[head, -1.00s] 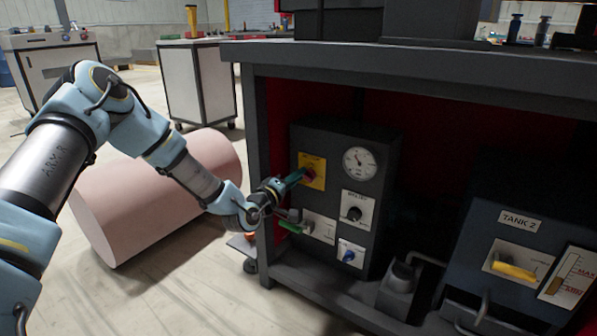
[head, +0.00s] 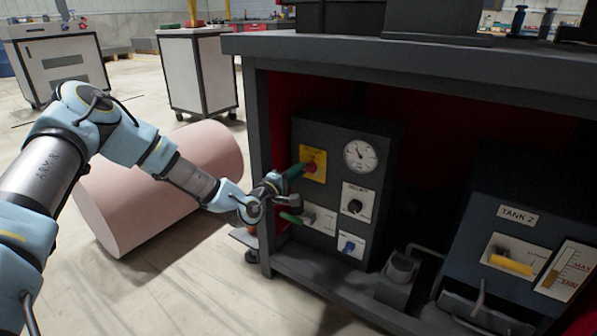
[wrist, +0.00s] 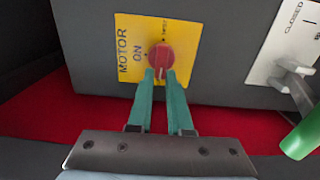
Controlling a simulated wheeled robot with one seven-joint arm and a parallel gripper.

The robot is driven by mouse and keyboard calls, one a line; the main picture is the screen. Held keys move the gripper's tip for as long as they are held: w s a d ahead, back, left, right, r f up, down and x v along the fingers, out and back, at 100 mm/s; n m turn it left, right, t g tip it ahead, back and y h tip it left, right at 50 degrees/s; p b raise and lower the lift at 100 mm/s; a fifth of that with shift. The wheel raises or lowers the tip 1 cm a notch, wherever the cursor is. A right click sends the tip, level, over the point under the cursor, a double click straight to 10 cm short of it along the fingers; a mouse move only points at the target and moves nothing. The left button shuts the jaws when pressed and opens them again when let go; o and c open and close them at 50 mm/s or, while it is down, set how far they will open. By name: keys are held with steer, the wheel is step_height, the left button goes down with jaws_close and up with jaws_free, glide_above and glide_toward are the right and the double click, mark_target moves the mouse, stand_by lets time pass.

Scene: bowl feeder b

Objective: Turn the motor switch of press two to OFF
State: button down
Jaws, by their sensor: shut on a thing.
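The motor switch is a round red knob (wrist: 161,56) on a yellow plate (wrist: 128,62) marked MOTOR and ON; the plate's other lettering is too small to read. The yellow plate also shows in the head view (head: 319,160), at the upper left of a dark control box (head: 330,135). My gripper (wrist: 160,75) has its two green fingers shut on the red knob, one at each side of its near edge. A short pale mark shows on the knob between the fingertips. In the head view my gripper (head: 297,171) reaches the knob from the left and partly hides it.
Below the switch is a green-handled lever (head: 290,217), close to my gripper's right in the wrist view. A gauge (head: 360,156), a black knob (head: 355,206) and a blue knob (head: 347,246) share the box. The table top (head: 400,55) overhangs it. A TANK 2 unit (head: 480,215) stands right.

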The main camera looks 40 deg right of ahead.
steer(key=c, duration=0.8)
jaws_free()
steer(key=shift+c, duration=0.2)
steer(key=shift+a, duration=0.1)
steer(key=p+v, duration=0.3)
steer(key=v, duration=0.7)
steer(key=shift+a, duration=0.3)
steer(key=shift+s, duration=0.1)
